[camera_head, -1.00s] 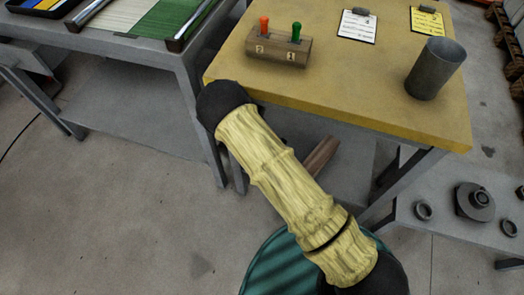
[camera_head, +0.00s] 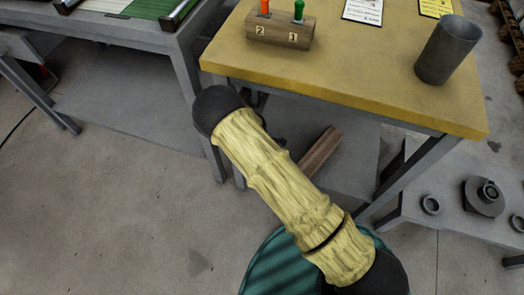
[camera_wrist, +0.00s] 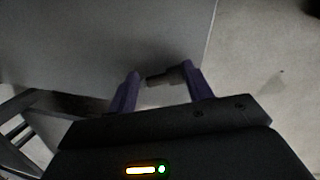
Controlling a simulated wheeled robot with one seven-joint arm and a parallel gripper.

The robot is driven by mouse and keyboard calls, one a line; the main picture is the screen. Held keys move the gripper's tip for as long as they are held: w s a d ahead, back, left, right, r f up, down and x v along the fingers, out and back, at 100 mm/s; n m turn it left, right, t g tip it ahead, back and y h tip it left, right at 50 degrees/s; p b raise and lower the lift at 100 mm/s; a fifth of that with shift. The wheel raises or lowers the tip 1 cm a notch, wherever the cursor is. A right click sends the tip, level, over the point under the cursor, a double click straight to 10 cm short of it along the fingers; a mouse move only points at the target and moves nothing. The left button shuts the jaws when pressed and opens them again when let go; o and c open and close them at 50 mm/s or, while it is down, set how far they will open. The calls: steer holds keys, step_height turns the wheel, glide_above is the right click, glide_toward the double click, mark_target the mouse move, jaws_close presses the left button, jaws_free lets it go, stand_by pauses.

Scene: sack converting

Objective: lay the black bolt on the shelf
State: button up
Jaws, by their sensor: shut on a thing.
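My gripper (camera_wrist: 162,72) shows in the wrist view with two purple fingers, shut on the black bolt (camera_wrist: 163,78). The bolt looks like a short dark piece lying crosswise between the fingertips; its details are dim. A flat grey surface, apparently the shelf (camera_wrist: 90,35), lies beyond the fingers, its edge running down the picture right of centre. In the head view, the low grey shelf (camera_head: 357,160) is under the yellow-topped table. My sleeved arm reaches toward it, and the gripper and bolt are hidden there. Contact between bolt and shelf cannot be told.
A brown wooden bar (camera_head: 320,152) lies on the shelf, partly behind my arm. The yellow tabletop (camera_head: 350,75) overhangs it, with a wooden block (camera_head: 280,30) and a grey cup (camera_head: 447,50) on top. Table legs (camera_head: 405,175) stand nearby. A low grey stand (camera_head: 450,222) holds round parts.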

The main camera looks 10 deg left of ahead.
steer(key=shift+f, duration=0.1)
steer(key=o, duration=1.1)
steer(key=shift+c, duration=0.2)
steer(key=r+p, duration=0.1)
steer(key=r, duration=0.1)
steer(key=r+p, duration=0.1)
steer(key=r, duration=0.2)
steer(key=s+r+p, duration=0.1)
steer(key=r, duration=0.1)
steer(key=shift+a+r, duration=0.2)
steer(key=shift+a, duration=0.15)
